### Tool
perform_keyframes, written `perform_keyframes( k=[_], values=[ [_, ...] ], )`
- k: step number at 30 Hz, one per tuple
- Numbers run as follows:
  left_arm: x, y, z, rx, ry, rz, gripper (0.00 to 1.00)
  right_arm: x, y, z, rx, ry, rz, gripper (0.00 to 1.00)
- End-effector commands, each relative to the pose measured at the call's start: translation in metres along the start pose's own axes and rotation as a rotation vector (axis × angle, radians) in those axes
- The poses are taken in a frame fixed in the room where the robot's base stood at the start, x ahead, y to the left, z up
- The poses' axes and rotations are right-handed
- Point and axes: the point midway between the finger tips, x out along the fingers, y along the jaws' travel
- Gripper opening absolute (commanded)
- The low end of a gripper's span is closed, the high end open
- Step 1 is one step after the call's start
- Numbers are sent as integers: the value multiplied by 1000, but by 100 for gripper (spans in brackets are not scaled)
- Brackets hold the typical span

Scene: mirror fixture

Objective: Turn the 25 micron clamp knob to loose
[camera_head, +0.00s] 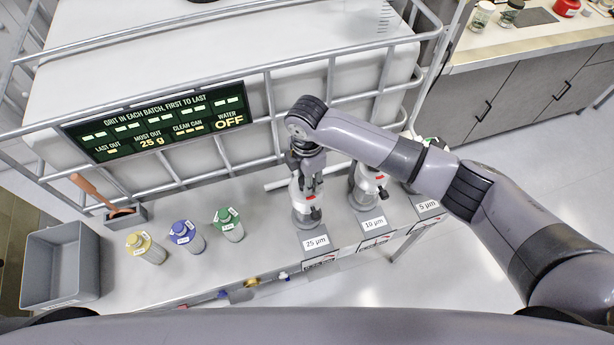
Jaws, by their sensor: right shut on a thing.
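The 25 micron unit (307,218) stands on a grey base with a "25 µm" label (316,243). It has a pale body, a red mark and a small black part on its right side. My right gripper (308,186) reaches down onto the top of this unit and is shut on its clamp knob there. The fingers and wrist hide the knob, so its turn position cannot be told. My left gripper is not in view.
Yellow (147,248), blue (187,238) and green (229,225) capped bottles stand left. A grey bin (62,265) is far left. A caged white tank (200,70) with a sign (158,122) is behind.

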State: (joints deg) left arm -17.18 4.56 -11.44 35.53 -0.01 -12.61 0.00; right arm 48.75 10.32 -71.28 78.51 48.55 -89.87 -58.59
Motion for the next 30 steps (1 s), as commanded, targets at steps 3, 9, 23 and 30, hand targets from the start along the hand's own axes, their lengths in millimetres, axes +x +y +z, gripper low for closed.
perform_keyframes(
  k=[3, 9, 23, 30],
  values=[
    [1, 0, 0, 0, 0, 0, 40, -1, 1, 0, -104, -1, 4, 5],
    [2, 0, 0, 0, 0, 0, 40, -1, 1, 0, -254, 0, 4, 5],
    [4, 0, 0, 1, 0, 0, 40, -1, 2, 0, -426, -2, 3, 5],
    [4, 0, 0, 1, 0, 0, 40, -1, 2, 0, -438, -2, 3, 5]
  ],
)
